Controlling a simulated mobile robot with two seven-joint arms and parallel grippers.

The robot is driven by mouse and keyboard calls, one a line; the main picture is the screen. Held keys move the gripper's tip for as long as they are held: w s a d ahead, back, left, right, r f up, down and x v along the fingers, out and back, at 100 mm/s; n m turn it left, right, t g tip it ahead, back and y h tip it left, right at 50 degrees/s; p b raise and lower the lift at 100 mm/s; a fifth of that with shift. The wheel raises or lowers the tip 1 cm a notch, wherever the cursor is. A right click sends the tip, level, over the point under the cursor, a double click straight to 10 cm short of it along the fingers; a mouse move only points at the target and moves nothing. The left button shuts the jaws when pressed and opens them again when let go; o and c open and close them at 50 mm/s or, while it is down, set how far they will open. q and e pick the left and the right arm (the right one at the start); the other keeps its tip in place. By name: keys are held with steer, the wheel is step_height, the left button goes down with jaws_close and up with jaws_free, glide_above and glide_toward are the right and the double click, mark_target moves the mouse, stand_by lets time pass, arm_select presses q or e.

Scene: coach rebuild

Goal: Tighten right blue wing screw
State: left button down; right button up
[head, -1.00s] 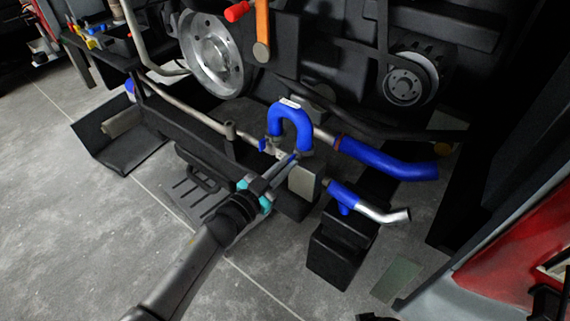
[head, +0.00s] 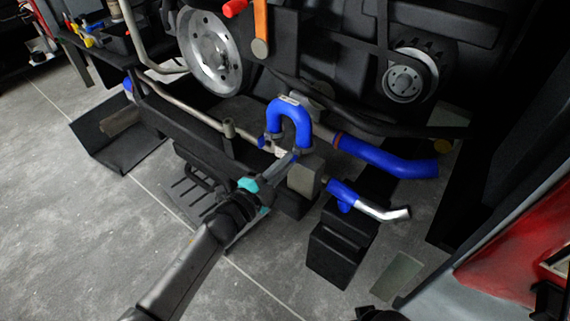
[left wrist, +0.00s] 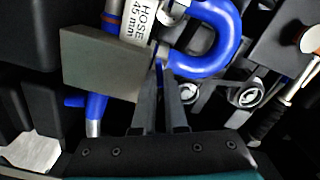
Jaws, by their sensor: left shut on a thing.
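A blue U-shaped hose (head: 290,112) stands on the pipework in the middle of the head view. It also shows in the left wrist view (left wrist: 218,45). My left gripper (head: 292,158) reaches in from the lower left to the hose's right lower end. Its fingers are shut on a small blue piece (left wrist: 161,70), which looks like the right blue wing screw; the fingers hide most of it. Another small blue piece (head: 262,143), perhaps the left wing screw, shows at the hose's left end. My right gripper is not seen clearly.
A grey block (head: 305,178) sits right beside the fingers. A blue hose (head: 385,158) and a blue pipe with a silver end (head: 375,207) lie to the right. A black box (head: 342,245) stands below. Grey floor (head: 120,240) is open at the left.

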arm_select(q)
steer(key=m+b, duration=0.1)
steer(key=m, duration=0.3)
steer(key=m+b, duration=0.2)
steer(key=m, duration=0.3)
steer(key=m+b, duration=0.1)
steer(key=m, duration=0.3)
steer(key=shift+a+f+m, duration=0.1)
steer(key=shift+f+m, duration=0.2)
steer(key=shift+m, duration=0.1)
steer(key=m+b, duration=0.1)
steer(key=m, duration=0.3)
steer(key=shift+b, duration=0.3)
steer(key=shift+w+m, duration=0.1)
steer(key=shift+m, duration=0.7)
steer(key=shift+m+b, duration=0.35)
steer(key=shift+m, duration=0.35)
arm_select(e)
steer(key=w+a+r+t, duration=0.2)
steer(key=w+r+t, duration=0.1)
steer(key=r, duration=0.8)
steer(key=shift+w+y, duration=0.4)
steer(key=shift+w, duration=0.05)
arm_select(q)
steer(key=c, duration=1)
jaws_free()
steer(key=shift+r, duration=0.1)
steer(key=shift+o, duration=0.2)
